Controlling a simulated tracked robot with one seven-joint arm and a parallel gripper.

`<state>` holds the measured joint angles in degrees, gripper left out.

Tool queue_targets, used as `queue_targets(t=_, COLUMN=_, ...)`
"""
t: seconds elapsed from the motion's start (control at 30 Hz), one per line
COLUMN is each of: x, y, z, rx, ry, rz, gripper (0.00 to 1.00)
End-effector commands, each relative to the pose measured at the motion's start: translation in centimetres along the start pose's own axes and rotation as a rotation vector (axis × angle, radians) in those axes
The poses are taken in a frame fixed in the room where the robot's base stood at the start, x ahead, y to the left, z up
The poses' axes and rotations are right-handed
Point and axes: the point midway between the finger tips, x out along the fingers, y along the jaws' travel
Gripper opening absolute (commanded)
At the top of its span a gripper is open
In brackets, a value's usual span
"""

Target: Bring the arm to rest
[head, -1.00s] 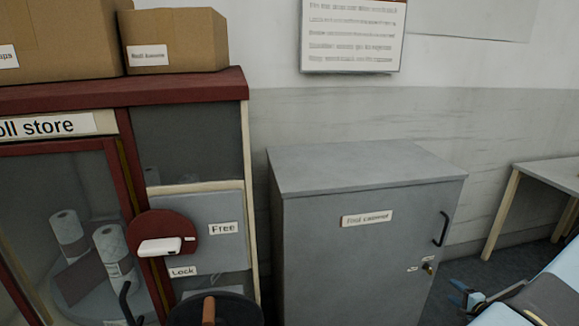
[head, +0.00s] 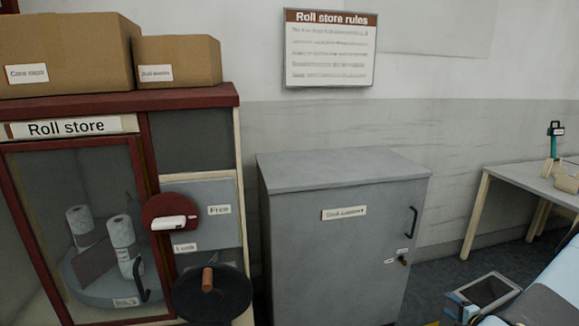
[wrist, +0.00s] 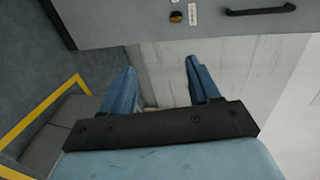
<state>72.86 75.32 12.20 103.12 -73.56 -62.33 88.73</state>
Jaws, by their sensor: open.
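My gripper (wrist: 160,85) shows in the wrist view with its two blue fingers spread apart on a dark crossbar. Nothing is between them. The fingers point toward a pale wall and the grey cabinet, which lies across the top of that view with its black handle (wrist: 260,10) and yellow lock (wrist: 176,17). In the head view my blue arm (head: 550,292) reaches in at the lower right edge, to the right of the grey cabinet (head: 340,245). The gripper end there is partly cut off by the lower edge.
The roll store (head: 72,127) stands at left, with white rolls (head: 120,232) behind its door, a red disc with a white handle, and a dark round handwheel (head: 212,295). Cardboard boxes (head: 178,60) sit on top. A table (head: 525,180) stands at right. Grey floor shows between cabinet and table.

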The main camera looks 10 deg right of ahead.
Motion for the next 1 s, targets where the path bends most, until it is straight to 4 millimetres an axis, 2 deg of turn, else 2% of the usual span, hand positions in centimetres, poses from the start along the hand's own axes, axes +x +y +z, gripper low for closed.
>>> queue_targets(t=0.03, x=0.4, y=-1.0, z=-0.1, rx=-0.022, ry=-0.001, rz=0.008, gripper=0.61)
queue_targets(t=0.37, x=2.0, y=-4.8, z=-0.3, rx=-0.144, ry=0.000, rz=0.092, gripper=0.61)
queue_targets(t=0.57, x=3.2, y=-8.7, z=-0.3, rx=-0.255, ry=0.006, rz=0.164, gripper=0.61)
queue_targets(t=0.77, x=4.5, y=-14.7, z=0.3, rx=-0.418, ry=0.017, rz=0.269, gripper=0.61)
queue_targets(t=1.0, x=5.2, y=-22.3, z=2.2, rx=-0.605, ry=0.031, rz=0.389, gripper=0.61)
